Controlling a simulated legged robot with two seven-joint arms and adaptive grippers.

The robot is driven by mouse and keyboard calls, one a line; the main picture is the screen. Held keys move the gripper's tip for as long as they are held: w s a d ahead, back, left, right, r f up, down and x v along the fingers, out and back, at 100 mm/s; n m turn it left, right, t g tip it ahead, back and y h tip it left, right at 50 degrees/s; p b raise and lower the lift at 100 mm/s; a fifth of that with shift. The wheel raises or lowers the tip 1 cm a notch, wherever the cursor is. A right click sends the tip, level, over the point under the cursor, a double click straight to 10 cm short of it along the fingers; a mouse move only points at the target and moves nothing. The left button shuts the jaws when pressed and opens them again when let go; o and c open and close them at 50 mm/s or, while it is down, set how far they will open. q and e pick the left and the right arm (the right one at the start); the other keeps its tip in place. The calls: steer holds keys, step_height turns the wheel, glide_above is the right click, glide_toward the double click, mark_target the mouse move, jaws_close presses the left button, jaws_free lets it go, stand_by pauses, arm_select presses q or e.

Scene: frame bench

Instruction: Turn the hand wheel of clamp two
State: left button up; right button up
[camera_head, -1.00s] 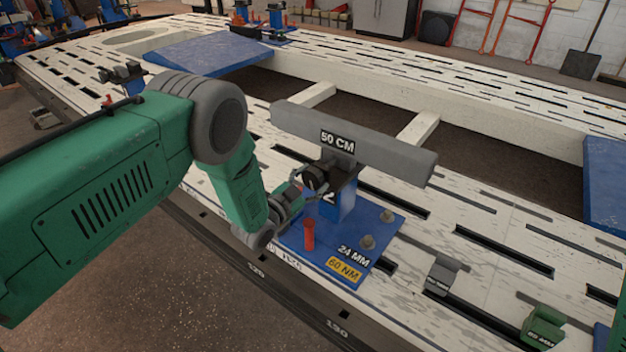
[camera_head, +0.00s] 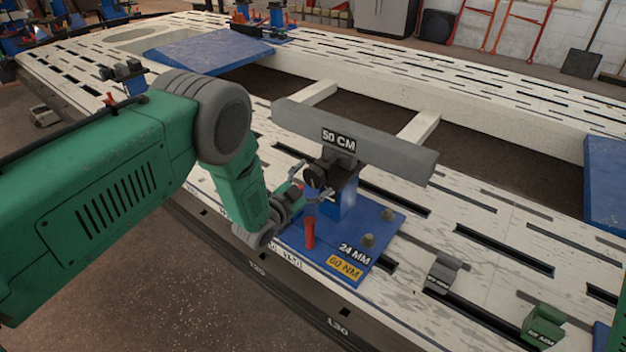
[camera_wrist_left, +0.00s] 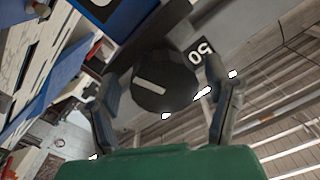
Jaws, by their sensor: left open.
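Clamp two is a blue post on a blue base plate (camera_head: 355,225), with a long grey bar (camera_head: 390,153) marked "50 CM" on top. Its hand wheel (camera_head: 315,175) is a dark round knob facing my left arm. In the left wrist view the hand wheel (camera_wrist_left: 163,88) shows a pale line, lying nearly level and slightly tilted. My left gripper (camera_head: 312,181) is open, with one finger on each side of the wheel. In the wrist view a gap shows beside the right finger; contact at the left one is unclear. My right gripper is not in view.
A red upright pin (camera_head: 309,232) and bolts stand on the base plate, close to my wrist. A small grey block (camera_head: 442,272) and a green block (camera_head: 543,325) sit on the slotted pale bench (camera_head: 490,230) to the right. Open gaps lie behind the clamp.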

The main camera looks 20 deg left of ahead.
arm_select(q)
steer(key=v, duration=1.2)
